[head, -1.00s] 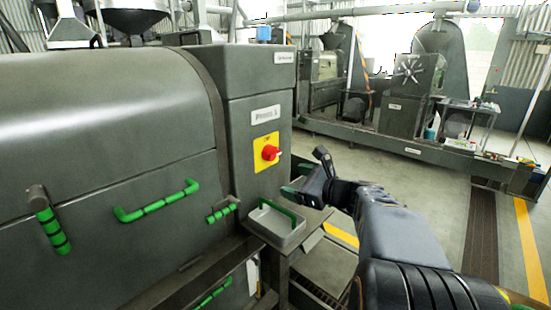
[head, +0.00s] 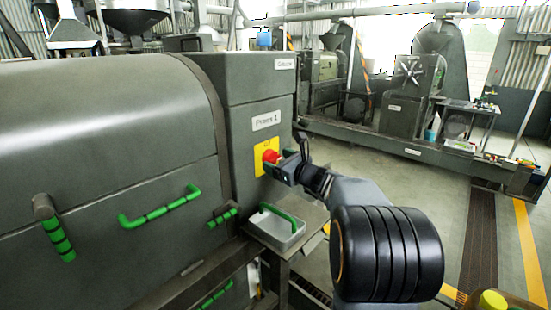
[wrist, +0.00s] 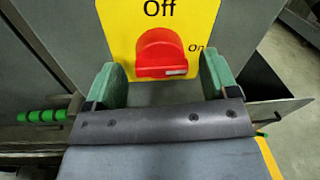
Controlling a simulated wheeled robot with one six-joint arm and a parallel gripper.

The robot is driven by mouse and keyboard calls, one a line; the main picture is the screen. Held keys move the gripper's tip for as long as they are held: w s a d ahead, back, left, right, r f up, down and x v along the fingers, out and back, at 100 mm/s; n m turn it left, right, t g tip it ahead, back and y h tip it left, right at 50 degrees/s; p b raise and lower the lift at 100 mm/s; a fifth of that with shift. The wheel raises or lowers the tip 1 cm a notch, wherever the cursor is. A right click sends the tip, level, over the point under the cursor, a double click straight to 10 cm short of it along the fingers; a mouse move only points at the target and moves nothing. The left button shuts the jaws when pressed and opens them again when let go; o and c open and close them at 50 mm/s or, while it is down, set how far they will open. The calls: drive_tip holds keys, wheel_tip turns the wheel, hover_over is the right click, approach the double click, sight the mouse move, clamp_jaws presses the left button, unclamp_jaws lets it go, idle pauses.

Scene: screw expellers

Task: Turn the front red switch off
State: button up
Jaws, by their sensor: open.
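The red switch (head: 270,157) sits on a yellow plate (head: 261,146) on the front of the dark green press cabinet. In the wrist view the red switch (wrist: 161,54) is a rounded knob with its pale marker bar toward the lower right. The yellow plate (wrist: 120,22) reads "Off" above the knob and "On" to its right. My gripper (head: 279,170) is at the switch in the head view. In the wrist view my gripper (wrist: 160,80) is open, with one green fingertip on each side of the knob and gaps between. I cannot tell the depth between fingertips and knob.
A grey tray (head: 276,228) with a green handle stands on a small shelf below the switch. Green handles (head: 160,208) stick out from the machine at left. Open floor (head: 420,190) lies to the right, with another machine (head: 402,105) behind.

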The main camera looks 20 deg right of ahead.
drive_tip(key=shift+w+a, duration=0.25)
drive_tip(key=shift+w, duration=0.4)
drive_tip(key=c, duration=0.9)
drive_tip(key=shift+o, duration=0.2)
drive_tip(key=shift+f, duration=0.15)
